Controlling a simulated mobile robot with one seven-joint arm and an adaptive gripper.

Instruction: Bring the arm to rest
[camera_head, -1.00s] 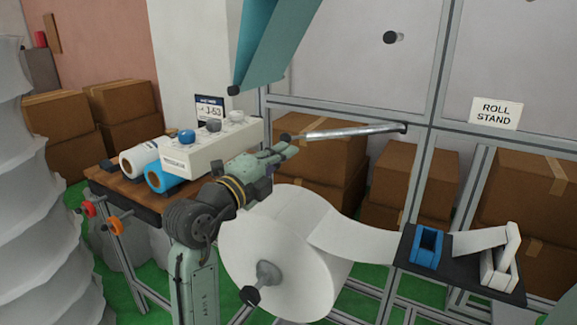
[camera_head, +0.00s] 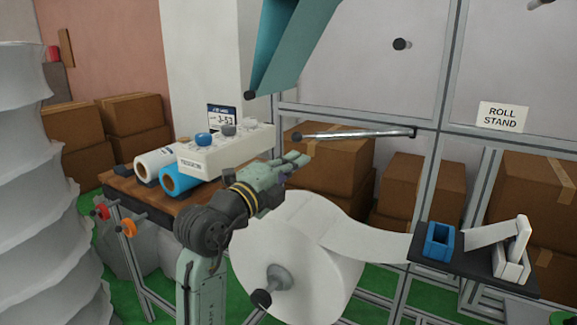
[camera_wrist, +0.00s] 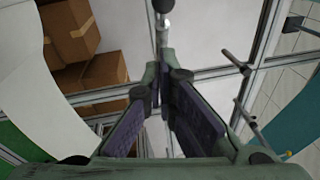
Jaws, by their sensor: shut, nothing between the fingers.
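My gripper (camera_head: 304,158) is at the end of my green arm, just above the large white roll (camera_head: 325,284) and below the left end of a metal rod (camera_head: 355,134). It is apart from the rod in the head view. In the wrist view my gripper (camera_wrist: 165,75) has its two dark-padded fingers meeting toward the tips, with nothing held. The arm is bent, with its forearm reaching up and to the right past the wooden table.
A wooden table (camera_head: 125,186) holds a white box (camera_head: 222,152) with knobs and two rolls. A dark shelf (camera_head: 470,267) with a blue holder (camera_head: 438,240) is at right. A teal panel (camera_head: 290,45) hangs above. Cardboard boxes (camera_head: 405,188) stand behind the frame.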

